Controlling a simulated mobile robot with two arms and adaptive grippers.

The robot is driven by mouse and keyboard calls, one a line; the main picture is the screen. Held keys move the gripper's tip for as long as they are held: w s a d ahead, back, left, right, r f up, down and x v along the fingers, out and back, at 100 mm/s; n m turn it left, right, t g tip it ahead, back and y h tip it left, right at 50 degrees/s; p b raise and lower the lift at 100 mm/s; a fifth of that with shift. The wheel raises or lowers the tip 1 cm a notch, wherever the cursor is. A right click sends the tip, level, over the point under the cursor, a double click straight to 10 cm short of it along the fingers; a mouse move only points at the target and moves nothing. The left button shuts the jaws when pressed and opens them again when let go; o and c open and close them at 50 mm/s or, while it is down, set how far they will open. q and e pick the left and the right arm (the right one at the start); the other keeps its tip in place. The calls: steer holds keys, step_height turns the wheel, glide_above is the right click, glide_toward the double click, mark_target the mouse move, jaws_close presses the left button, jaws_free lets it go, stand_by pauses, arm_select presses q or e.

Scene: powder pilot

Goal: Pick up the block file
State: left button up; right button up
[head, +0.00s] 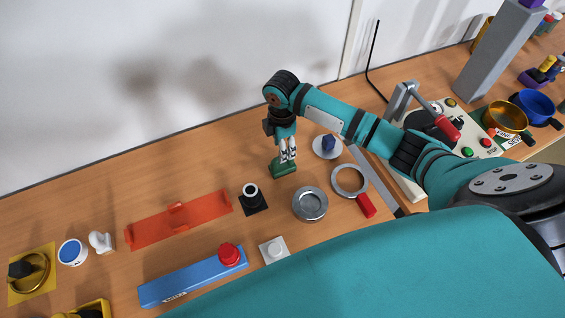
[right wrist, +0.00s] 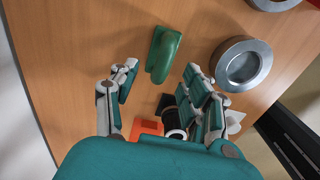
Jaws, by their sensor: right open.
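A small green block with a rounded top, which I take to be the block file (head: 283,169), lies on the wooden table below my right gripper (head: 287,154). In the right wrist view the block file (right wrist: 163,54) shows just beyond the fingertips, lined up with the gap between them. My right gripper (right wrist: 161,76) is open and empty, with its fingers pointing down at the table. In the head view the fingertips overlap the top of the block file, so I cannot tell whether they touch it. My left gripper is not in view.
Close by are a metal dish (head: 310,218), a ring with a red handle (head: 367,206), a white dish with a blue knob (head: 318,153) and a black stand (head: 253,208). An orange holder (head: 150,233) and blue bar (head: 170,290) lie left. Table behind is clear.

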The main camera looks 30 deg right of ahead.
mark_target(283, 164)
steer(key=f, duration=0.1)
steer(key=f+p, duration=0.1)
steer(key=f, duration=0.3)
steer(key=shift+s+p, duration=0.25)
steer(key=shift+p, duration=0.1)
steer(key=shift+f, duration=0.25)
steer(key=shift+c, duration=0.3)
jaws_close()
steer(key=shift+w, duration=0.1)
